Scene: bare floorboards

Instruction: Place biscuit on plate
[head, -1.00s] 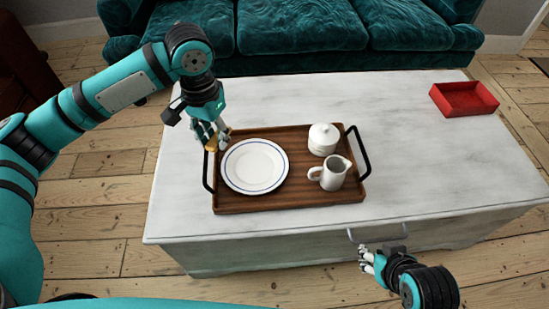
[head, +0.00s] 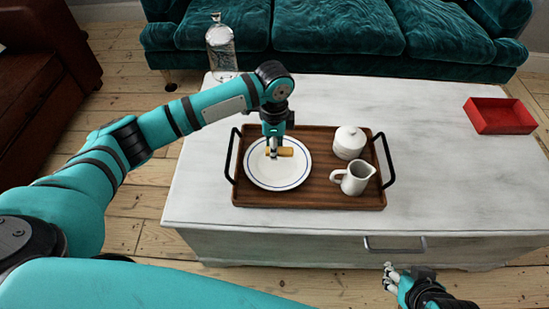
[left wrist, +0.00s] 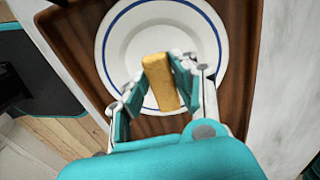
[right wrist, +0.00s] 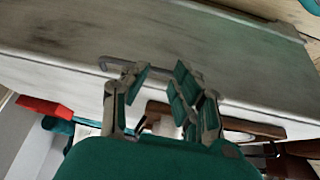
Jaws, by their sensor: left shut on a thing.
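The biscuit (head: 286,152) is a golden-brown bar over the white plate with a blue ring (head: 291,176). My left gripper (head: 273,151) is shut on it. In the left wrist view the biscuit (left wrist: 160,82) sits between the fingers, with the plate (left wrist: 121,45) behind it. I cannot tell whether the biscuit touches the plate. The plate lies on the left part of a brown wooden tray (head: 322,198). My right gripper (head: 393,274) is in front of the table, low and empty. Its fingers stand apart in the right wrist view (right wrist: 158,78).
A white lidded pot (head: 349,141) and a white jug (head: 354,178) stand on the tray's right part. A black handle (head: 384,160) rises at each tray end. A red box (head: 500,118) and a glass bottle (head: 221,48) are on the whitish table (head: 440,180), whose right side is mostly clear.

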